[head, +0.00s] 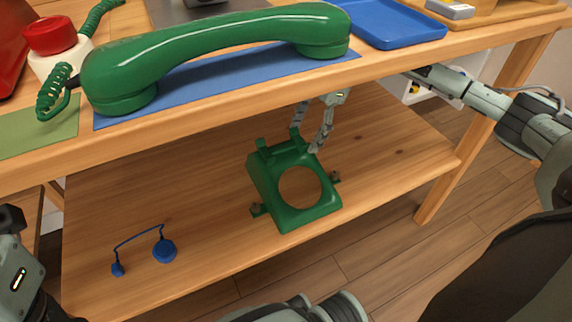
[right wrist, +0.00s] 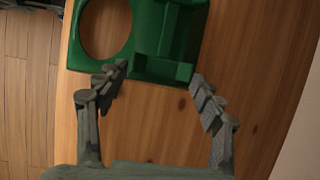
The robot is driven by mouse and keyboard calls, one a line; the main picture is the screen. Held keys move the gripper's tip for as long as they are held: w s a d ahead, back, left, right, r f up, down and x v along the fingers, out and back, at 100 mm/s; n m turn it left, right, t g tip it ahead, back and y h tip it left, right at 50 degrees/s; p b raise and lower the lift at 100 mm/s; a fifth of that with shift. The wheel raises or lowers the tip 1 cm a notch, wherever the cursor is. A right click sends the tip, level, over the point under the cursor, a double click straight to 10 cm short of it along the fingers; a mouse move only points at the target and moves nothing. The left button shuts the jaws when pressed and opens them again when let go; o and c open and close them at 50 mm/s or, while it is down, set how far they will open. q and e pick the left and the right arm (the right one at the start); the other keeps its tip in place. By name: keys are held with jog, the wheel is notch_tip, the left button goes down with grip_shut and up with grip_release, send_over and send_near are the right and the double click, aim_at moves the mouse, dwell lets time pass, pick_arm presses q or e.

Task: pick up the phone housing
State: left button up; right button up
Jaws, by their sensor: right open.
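The green phone housing (head: 290,160) sits on the lower wooden shelf, with a large round opening in its face. My right gripper (head: 314,122) reaches in under the tabletop behind the housing, its fingers pointing towards the housing's far end. In the right wrist view the two fingers (right wrist: 159,82) are spread apart with nothing between them. The housing (right wrist: 148,35) lies just ahead; the left finger's tip overlaps its edge in the picture, and contact cannot be told. Part of my left gripper (head: 20,270) shows at the lower left edge, its fingers not clear.
The tabletop above the shelf holds a green handset (head: 215,45) on a blue mat (head: 225,88), a blue tray (head: 395,22) and a red-topped white piece (head: 50,38) with a green cord. Blue parts joined by a wire (head: 164,250) lie on the shelf's left.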

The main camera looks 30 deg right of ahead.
aim_at(286, 146)
jog(key=a, duration=0.4)
jog(key=shift+w+a+f, duration=0.15)
jog(key=shift+a+f, duration=0.05)
jog(key=shift+a, duration=0.2)
jog(key=shift+f+b, duration=0.3)
jog(key=shift+f, duration=0.1)
grip_shut()
